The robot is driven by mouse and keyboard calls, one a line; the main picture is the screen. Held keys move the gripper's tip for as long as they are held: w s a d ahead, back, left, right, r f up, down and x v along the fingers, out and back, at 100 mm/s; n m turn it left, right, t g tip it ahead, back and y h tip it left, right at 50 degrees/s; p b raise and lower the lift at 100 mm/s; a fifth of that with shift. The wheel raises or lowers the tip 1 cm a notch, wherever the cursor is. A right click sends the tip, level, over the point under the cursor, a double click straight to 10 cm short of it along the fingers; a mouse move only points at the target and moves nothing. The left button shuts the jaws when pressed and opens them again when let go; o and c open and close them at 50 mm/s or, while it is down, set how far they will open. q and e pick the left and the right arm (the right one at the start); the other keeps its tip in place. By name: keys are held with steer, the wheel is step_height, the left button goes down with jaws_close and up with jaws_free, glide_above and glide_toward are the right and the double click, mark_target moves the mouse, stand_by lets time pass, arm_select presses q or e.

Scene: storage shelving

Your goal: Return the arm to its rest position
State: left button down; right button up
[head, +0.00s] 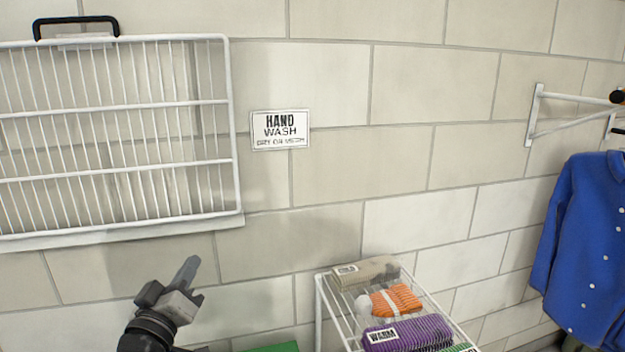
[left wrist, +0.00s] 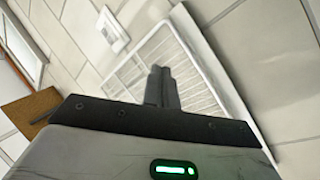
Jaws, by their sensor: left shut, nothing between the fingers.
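My left gripper (head: 188,273) is at the lower left of the head view, in front of the tiled wall and below the wire drying rack. Its fingers are together and hold nothing. In the left wrist view the closed fingers (left wrist: 160,84) point toward the wall, with the rack behind them. My right gripper is in neither view.
A white wire rack (head: 118,104) with a black handle (head: 76,20) is on the wall. A "HAND WASH" sign (head: 280,129) is beside it. A wire shelf (head: 320,300) holds folded textiles, including a purple one (head: 408,334). A blue shirt (head: 590,240) hangs at right.

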arm_select(q)
steer(key=s+d+f+m+g, duration=0.3)
steer(key=s+f+m+g, duration=0.1)
steer(key=s+f, duration=0.9)
steer(key=s+d+f+m+g, duration=0.3)
steer(key=s+f+g, duration=0.2)
steer(key=s+f, duration=0.8)
steer(key=shift+d+f+m+g+h, duration=0.3)
steer(key=shift+d+f+m, duration=0.1)
steer(key=shift+f, duration=0.1)
